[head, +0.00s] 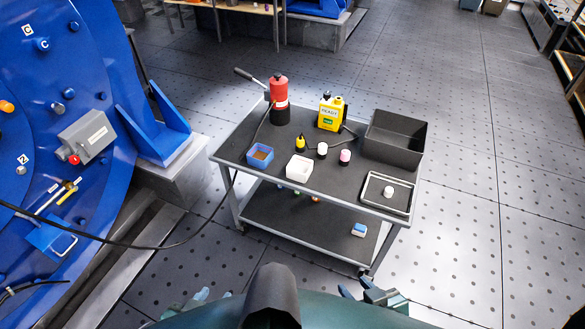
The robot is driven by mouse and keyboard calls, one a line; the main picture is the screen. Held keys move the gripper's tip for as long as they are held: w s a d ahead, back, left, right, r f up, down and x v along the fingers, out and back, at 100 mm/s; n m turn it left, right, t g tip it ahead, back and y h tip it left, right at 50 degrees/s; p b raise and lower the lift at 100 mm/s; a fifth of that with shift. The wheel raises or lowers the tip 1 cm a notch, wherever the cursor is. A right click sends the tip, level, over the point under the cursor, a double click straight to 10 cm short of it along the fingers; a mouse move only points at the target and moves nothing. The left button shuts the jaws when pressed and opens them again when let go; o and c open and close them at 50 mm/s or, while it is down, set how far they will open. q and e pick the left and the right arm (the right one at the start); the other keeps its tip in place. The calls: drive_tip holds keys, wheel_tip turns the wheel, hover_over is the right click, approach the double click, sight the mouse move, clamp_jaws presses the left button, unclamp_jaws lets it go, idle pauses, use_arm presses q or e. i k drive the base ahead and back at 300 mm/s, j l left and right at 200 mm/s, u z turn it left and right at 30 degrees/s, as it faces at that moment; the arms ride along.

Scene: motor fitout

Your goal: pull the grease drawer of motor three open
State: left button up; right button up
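A large blue motor housing (85,75) fills the left side. Low on its face is a blue box-like part with a pale loop handle (65,246), which looks like a drawer; I cannot tell how far out it sits. I see a "2" label and "C" labels on the housing, but no readable motor number. My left gripper (214,294) shows at the bottom edge, its fingertips apart and empty. My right gripper (357,287) is at the bottom edge right of centre, also with fingertips apart and empty. Both are well away from the handle, and mostly hidden by my body.
A grey cart (233,160) ahead carries a red-black pump (279,100), a yellow can (331,113), small bins, bottles and a dark bin (395,139). A black hose (190,235) runs from the cart to the motor.

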sight(66, 240)
drive_tip(key=u, duration=1.8)
drive_tip(key=i+j, duration=0.1)
drive_tip(key=i, duration=0.35)
drive_tip(key=i+j+z, duration=0.15)
drive_tip(key=i, duration=0.35)
drive_tip(key=i+j, duration=0.1)
drive_tip(key=i, duration=0.35)
drive_tip(key=i+j+z, duration=0.15)
drive_tip(key=i, duration=0.3)
